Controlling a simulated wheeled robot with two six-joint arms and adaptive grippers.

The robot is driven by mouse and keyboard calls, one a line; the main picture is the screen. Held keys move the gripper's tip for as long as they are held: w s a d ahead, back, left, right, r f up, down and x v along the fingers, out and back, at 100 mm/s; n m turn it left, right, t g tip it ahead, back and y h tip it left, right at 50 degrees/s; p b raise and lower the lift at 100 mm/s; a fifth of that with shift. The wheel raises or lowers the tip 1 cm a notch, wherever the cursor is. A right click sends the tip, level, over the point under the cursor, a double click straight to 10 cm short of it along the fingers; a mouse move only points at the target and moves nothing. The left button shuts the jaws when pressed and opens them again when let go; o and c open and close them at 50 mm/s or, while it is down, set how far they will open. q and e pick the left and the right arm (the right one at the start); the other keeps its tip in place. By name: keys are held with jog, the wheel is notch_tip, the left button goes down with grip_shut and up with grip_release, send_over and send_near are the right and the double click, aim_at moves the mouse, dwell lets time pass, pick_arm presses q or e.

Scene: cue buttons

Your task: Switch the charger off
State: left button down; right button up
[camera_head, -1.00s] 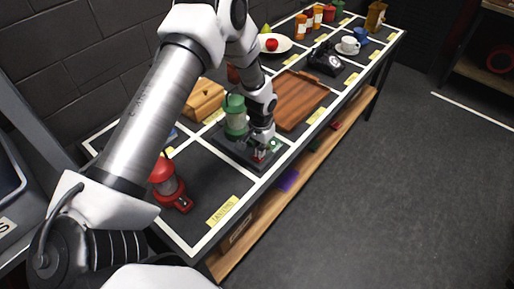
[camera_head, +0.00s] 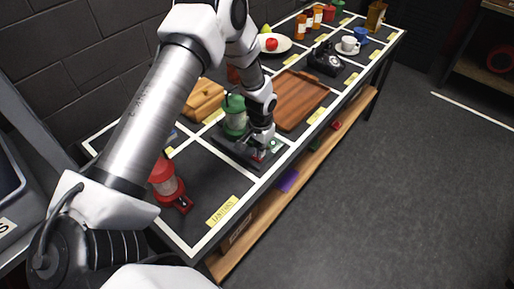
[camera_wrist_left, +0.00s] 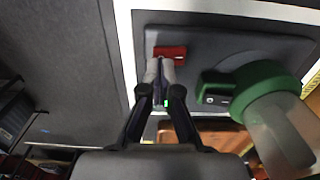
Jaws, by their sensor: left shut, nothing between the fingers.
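The charger is a dark flat base (camera_head: 228,152) on the table, and it also shows in the wrist view (camera_wrist_left: 225,42). A green lantern (camera_head: 235,118) stands on it, at the right in the wrist view (camera_wrist_left: 268,95). A red switch (camera_wrist_left: 170,52) sits on the base; in the head view it is mostly hidden by the gripper. A small green light (camera_wrist_left: 166,103) shows between my fingers. My left gripper (camera_wrist_left: 162,68) is shut and empty, its tips at or just over the switch's edge; I cannot tell whether they touch. It also shows in the head view (camera_head: 261,152). My right gripper is not in view.
A red lantern (camera_head: 167,184) stands at the table's near end. A wooden tray (camera_head: 298,98), a wooden box (camera_head: 203,99), a black telephone (camera_head: 325,60) and a plate (camera_head: 274,44) lie farther along. Open floor (camera_head: 400,190) is at the right.

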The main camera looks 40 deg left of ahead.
pick_arm(q)
jog(key=shift+f+b, duration=0.75)
jog(key=shift+f, duration=0.4)
dwell(0.4)
jog(key=shift+r, duration=0.1)
notch_tip(320, 180, up, 7)
jog(key=p, duration=0.6)
dwell(0.3)
